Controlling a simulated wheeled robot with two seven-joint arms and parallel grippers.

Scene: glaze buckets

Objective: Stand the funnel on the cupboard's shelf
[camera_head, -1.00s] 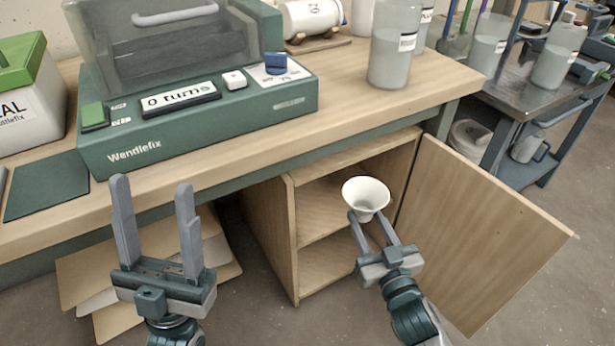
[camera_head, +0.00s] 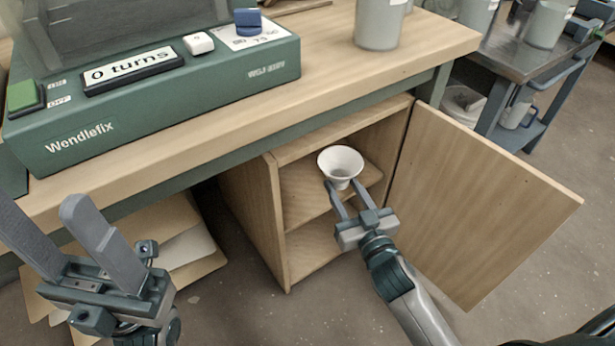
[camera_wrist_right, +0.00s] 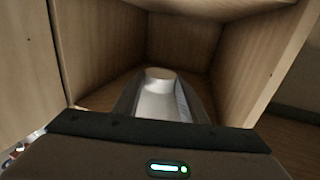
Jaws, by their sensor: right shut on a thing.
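The white funnel (camera_head: 341,163) is upright, wide mouth up, at the opening of the cupboard (camera_head: 277,225). My right gripper (camera_head: 342,186) is shut on the funnel's lower part and reaches into the cupboard from the front. In the right wrist view the funnel (camera_wrist_right: 160,98) sits between the fingers, with the cupboard's inside walls around it. The cupboard's shelf (camera_head: 300,200) lies below and behind the funnel; I cannot tell whether they touch. My left gripper (camera_head: 40,225) is open and empty at the lower left, in front of the bench.
The cupboard door (camera_head: 485,205) stands wide open to the right of my right arm. The bench top (camera_head: 340,75) overhangs the cupboard and carries the green Wendlefix machine (camera_head: 160,100) and a grey container (camera_head: 380,22). Flat boards (camera_head: 180,245) lean under the bench at left.

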